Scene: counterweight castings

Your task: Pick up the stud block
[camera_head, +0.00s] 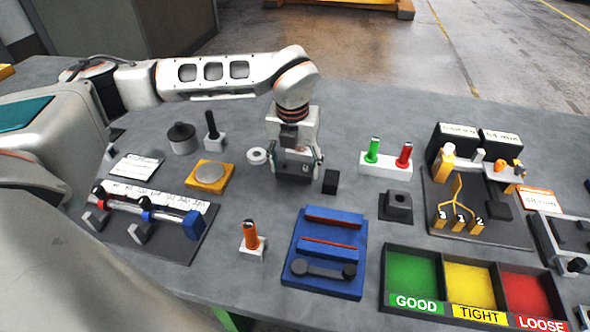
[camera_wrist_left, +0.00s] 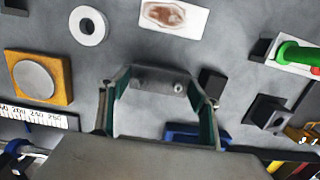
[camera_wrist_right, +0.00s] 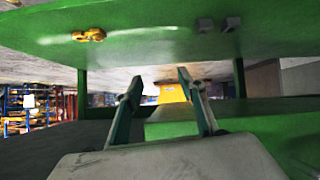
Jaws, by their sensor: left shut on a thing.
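The stud block (camera_head: 293,175) is a dark grey block between the fingers of my left gripper (camera_head: 297,160), near the middle of the table in the head view. In the left wrist view the block (camera_wrist_left: 150,80) spans the gap between the fingertips, with a small round metal stud on its face. My left gripper is shut on it, one finger at each end. I cannot tell whether the block touches the table. My right gripper (camera_wrist_right: 158,82) is open and empty in the right wrist view, low beside the green table frame; it is not in the head view.
A black block (camera_head: 330,182) stands close right of the left gripper, and a white ring (camera_head: 257,156) lies close left. A blue tray (camera_head: 325,270) is in front. A sorting tray (camera_head: 389,290) lies front right. A yellow plate (camera_head: 196,184) lies left.

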